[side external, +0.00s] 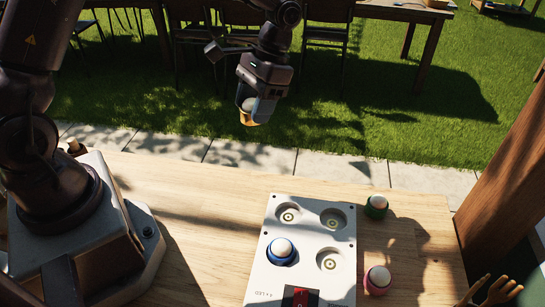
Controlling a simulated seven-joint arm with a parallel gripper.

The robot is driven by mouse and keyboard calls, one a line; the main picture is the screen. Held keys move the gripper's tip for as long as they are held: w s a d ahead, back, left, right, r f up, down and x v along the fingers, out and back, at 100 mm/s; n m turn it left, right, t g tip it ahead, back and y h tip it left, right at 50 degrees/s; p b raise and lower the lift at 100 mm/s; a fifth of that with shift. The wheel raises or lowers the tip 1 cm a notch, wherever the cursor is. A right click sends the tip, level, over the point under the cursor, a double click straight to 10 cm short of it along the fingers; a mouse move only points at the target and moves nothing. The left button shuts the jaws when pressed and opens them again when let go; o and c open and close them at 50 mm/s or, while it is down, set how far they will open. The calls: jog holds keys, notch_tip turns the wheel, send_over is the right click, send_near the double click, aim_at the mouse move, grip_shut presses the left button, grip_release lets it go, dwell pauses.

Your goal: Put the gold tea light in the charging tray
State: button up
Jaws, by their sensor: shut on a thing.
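My gripper (254,112) is shut on the gold tea light (247,119) and holds it high, above and behind the tray in the picture. Only the tea light's gold lower part and some of its pale top show between the fingers. The charging tray (262,264) is a white plate with round wells on the wooden table. A blue tea light (281,251) with a white top sits in its left well. The two upper wells and the right well are empty.
A green tea light (376,206) and a pink tea light (377,280) stand on the table (200,190) just right of the tray. A red switch (300,297) is at the tray's near end. A wooden post (505,165) rises at the right. The table left of the tray is clear.

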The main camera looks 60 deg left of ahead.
dwell(0.4)
jog(key=shift+d, duration=0.35)
jog(key=s+d+f+m+y, duration=0.35)
jog(key=s+d+m, duration=0.35)
jog(key=s+d, duration=0.55)
jog(key=s+f+m+t, duration=0.1)
jog(key=s+f+m, duration=0.1)
jog(key=s+f, duration=0.1)
jog(key=s+f+m+t, duration=0.1)
jog(key=s+f+m, duration=0.2)
jog(key=s, duration=0.3)
jog(key=s+d+f+m+t+y, duration=0.1)
jog(key=s+f+m, duration=0.1)
jog(key=s+f, duration=0.1)
jog(key=shift+s+f, duration=0.15)
jog(key=shift+s, duration=0.5)
jog(key=shift+w+f, duration=0.1)
jog(key=shift+f, duration=2.45)
